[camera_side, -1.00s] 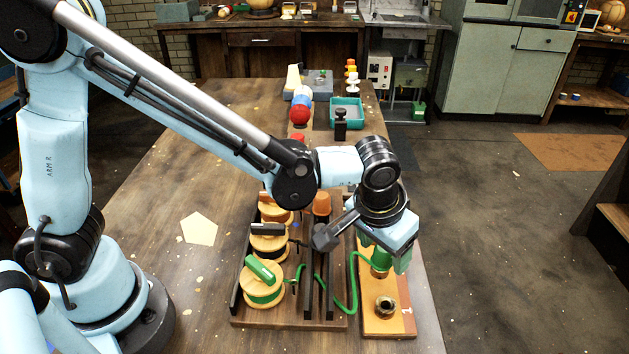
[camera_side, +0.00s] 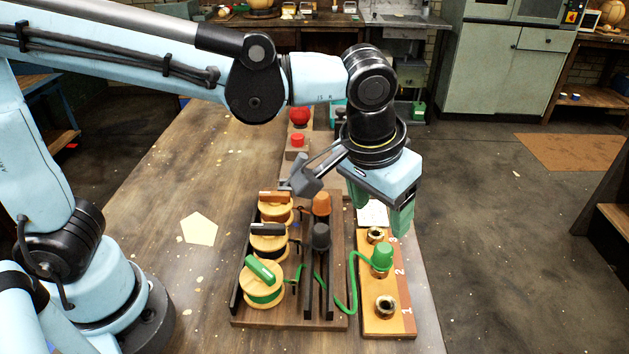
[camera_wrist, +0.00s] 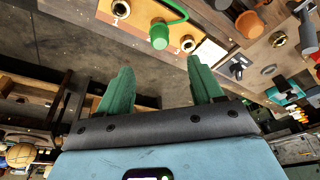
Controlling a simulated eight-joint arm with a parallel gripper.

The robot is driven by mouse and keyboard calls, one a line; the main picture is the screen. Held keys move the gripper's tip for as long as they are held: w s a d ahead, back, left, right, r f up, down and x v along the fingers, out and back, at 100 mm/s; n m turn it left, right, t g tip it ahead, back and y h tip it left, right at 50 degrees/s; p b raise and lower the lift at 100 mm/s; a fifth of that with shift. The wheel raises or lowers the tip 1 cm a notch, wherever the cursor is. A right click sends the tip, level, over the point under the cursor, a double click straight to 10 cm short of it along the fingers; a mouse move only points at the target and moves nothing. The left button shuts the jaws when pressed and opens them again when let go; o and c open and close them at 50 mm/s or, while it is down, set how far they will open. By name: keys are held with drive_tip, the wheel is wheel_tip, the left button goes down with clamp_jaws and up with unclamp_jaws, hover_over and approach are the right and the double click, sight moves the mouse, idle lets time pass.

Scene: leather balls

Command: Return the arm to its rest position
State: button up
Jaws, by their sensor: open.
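My gripper (camera_side: 383,212) hangs in the air above the right side of the bench, with its two green fingers apart and nothing between them. In the wrist view its fingers (camera_wrist: 160,68) also stand wide apart. Below it, a green plug (camera_side: 382,254) sits upright at the middle socket, marked 2, of an orange board (camera_side: 398,318). The plug also shows in the wrist view (camera_wrist: 159,36), clear of the fingers. A green cable (camera_side: 352,297) runs from it to a wooden spool (camera_side: 262,297).
Left of the board, a dark rack (camera_side: 300,318) holds several spools, an orange plug (camera_side: 321,203) and a black plug (camera_side: 319,237). Brass sockets 1 (camera_side: 386,306) and 3 (camera_side: 375,235) are empty. A red button (camera_side: 297,140) stands farther back. The bench's left side is mostly clear.

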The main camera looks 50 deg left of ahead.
drive_tip(key=s+a+f+t, duration=0.1)
drive_tip(key=s+a+t, duration=0.1)
drive_tip(key=a, duration=0.8)
drive_tip(key=s+a+f+t, duration=0.1)
drive_tip(key=s+a+t, duration=0.1)
drive_tip(key=a, duration=0.8)
drive_tip(key=shift+s+n, duration=0.3)
drive_tip(key=shift+s, duration=0.3)
